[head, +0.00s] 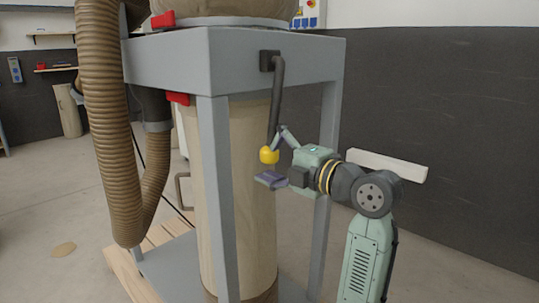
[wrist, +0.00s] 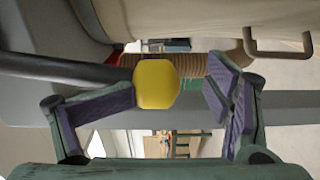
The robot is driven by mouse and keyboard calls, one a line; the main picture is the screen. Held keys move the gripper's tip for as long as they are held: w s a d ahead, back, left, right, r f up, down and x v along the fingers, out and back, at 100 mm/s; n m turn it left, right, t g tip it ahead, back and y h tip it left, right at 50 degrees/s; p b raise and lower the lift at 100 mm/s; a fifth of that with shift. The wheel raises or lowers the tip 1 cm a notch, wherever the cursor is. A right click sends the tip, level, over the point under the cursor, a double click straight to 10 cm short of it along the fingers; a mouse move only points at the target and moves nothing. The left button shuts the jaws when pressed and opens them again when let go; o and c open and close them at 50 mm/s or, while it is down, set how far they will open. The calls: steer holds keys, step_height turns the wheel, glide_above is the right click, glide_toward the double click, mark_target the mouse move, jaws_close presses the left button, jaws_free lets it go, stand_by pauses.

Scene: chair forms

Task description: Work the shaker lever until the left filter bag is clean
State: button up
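The shaker lever (head: 276,95) is a dark grey bent bar that hangs from the side of the grey machine frame. It ends in a yellow knob (head: 268,155). My gripper (head: 277,160) is open at the knob, one finger above and one below in the head view. In the wrist view the yellow knob (wrist: 156,84) lies between the spread purple finger pads, close to the left pad; contact is unclear. A tall beige bag (head: 203,190) hangs below the frame, and part of another bag (head: 225,8) shows above. I cannot tell which is the left filter bag.
The grey frame's legs (head: 218,200) stand close to my gripper. A ribbed brown hose (head: 105,120) runs down at the left. A pale bar (head: 388,166) shows behind my arm. Floor at the right is clear.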

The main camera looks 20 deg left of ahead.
steer(key=shift+o, duration=0.3)
steer(key=shift+r, duration=0.15)
steer(key=shift+s+r, duration=0.1)
steer(key=shift+s, duration=0.1)
steer(key=s, duration=0.1)
steer(key=s+a+r, duration=0.1)
steer(key=s, duration=0.2)
steer(key=shift+s+a+r, duration=0.35)
steer(key=s, duration=0.1)
steer(key=s+a+r, duration=0.1)
steer(key=s, duration=0.1)
steer(key=s+r+p, duration=0.1)
steer(key=s, duration=0.1)
steer(key=shift+a+r, duration=0.15)
steer(key=shift+a, duration=0.2)
steer(key=shift+c, duration=0.5)
steer(key=shift+c, duration=1.4)
